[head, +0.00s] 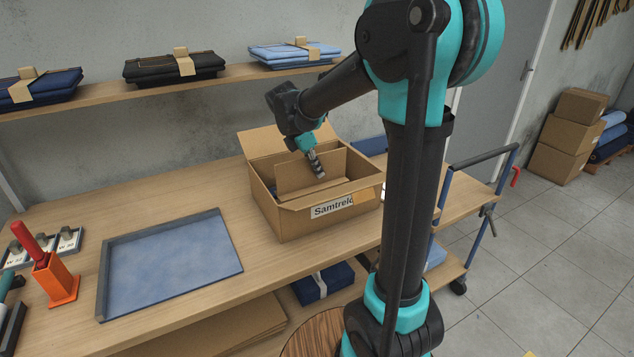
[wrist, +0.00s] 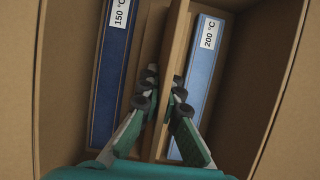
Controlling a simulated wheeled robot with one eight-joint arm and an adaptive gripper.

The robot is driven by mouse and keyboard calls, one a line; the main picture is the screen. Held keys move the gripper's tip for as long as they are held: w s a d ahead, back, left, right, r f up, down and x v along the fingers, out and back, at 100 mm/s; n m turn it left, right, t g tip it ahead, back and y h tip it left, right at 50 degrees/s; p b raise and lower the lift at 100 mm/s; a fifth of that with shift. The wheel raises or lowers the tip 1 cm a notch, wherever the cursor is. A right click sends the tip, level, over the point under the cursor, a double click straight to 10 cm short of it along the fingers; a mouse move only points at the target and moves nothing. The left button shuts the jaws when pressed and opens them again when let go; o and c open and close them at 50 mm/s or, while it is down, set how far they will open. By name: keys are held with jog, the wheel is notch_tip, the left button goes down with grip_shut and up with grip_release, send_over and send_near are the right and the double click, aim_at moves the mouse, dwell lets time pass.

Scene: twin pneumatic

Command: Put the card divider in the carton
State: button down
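The carton (head: 285,225) is an open brown box with raised flaps on the bench; its wall also shows in the wrist view (wrist: 270,60). The card divider (head: 295,181) is a brown panel standing inside the carton. In the wrist view the divider (wrist: 178,40) is seen edge-on between two blue items. My gripper (head: 318,168) reaches down into the carton, one finger in front of the divider. In the wrist view my gripper (wrist: 165,90) has a finger on each side of the divider and looks shut on it. The divider's lower edge is hidden.
Blue items labelled 150 °C (wrist: 108,75) and 200 °C (wrist: 198,75) stand on either side of the divider. A blue-lined tray (head: 175,262) and an orange holder (head: 60,282) lie left on the bench (head: 85,205). A shelf (head: 110,92) with folded cloths runs behind.

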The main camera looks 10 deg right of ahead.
aim_at(318, 184)
jog(key=shift+f, duration=2.2)
jog(key=c, duration=1.7)
grip_release()
jog(key=shift+f, duration=0.15)
jog(key=v, duration=1.2)
